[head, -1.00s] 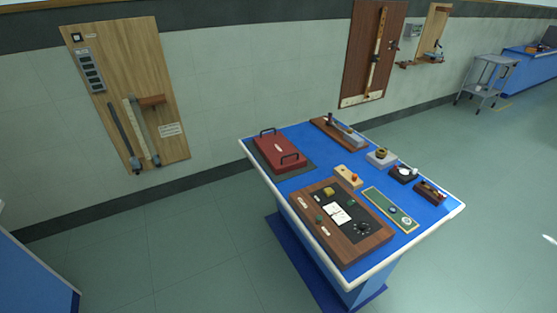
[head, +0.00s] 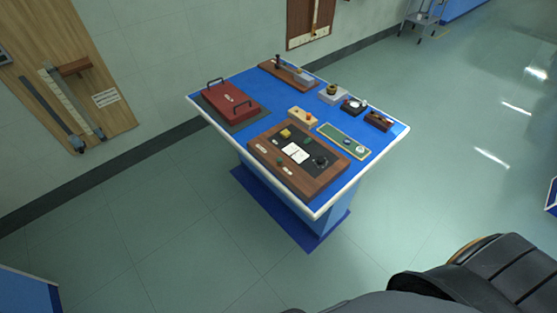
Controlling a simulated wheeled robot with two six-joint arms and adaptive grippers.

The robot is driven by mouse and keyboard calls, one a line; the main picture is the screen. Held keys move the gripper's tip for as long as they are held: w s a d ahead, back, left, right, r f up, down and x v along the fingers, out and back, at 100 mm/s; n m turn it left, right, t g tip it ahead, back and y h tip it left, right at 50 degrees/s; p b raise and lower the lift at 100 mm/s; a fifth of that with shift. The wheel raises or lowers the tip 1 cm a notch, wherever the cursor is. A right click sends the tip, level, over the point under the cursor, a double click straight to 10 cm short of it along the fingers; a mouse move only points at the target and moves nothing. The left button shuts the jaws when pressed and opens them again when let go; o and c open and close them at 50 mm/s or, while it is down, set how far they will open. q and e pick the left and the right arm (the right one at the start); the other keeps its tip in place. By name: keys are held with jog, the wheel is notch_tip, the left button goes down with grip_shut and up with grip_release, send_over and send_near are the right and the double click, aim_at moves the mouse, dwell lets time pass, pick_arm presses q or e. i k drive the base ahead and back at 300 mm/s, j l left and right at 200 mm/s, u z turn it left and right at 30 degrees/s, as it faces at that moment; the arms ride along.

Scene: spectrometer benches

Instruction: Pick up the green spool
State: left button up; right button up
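Several small items sit on a wooden board with a dark panel (head: 322,178) at the near side of a blue-topped bench (head: 225,125). A small green piece (head: 280,162) is on the board's left part, and a second dark green piece (head: 307,141) is near its back edge. Both are too small to tell which, if either, is the green spool. A yellow piece (head: 286,133) and a white card (head: 295,153) are close by. Neither of my grippers is in view.
The bench also holds a red lidded case (head: 230,101), a green strip plate (head: 343,140) and several small instruments at the back right. A wooden wall panel (head: 60,60) hangs at the left. The floor around the bench is open.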

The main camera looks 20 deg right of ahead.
aim_at(280, 160)
jog(key=u, duration=0.35)
jog(key=k+l+u, duration=0.2)
jog(key=l, duration=0.2)
jog(key=l+u, duration=0.15)
jog(key=l, duration=0.25)
jog(key=k+l+u, duration=0.2)
jog(key=l, duration=0.15)
jog(key=k+l+u, duration=0.2)
jog(key=l, duration=0.15)
jog(key=l+u, duration=0.2)
jog(key=l, duration=0.15)
jog(key=k+l, duration=0.35)
jog(key=i+l, duration=0.1)
jog(key=i, duration=0.4)
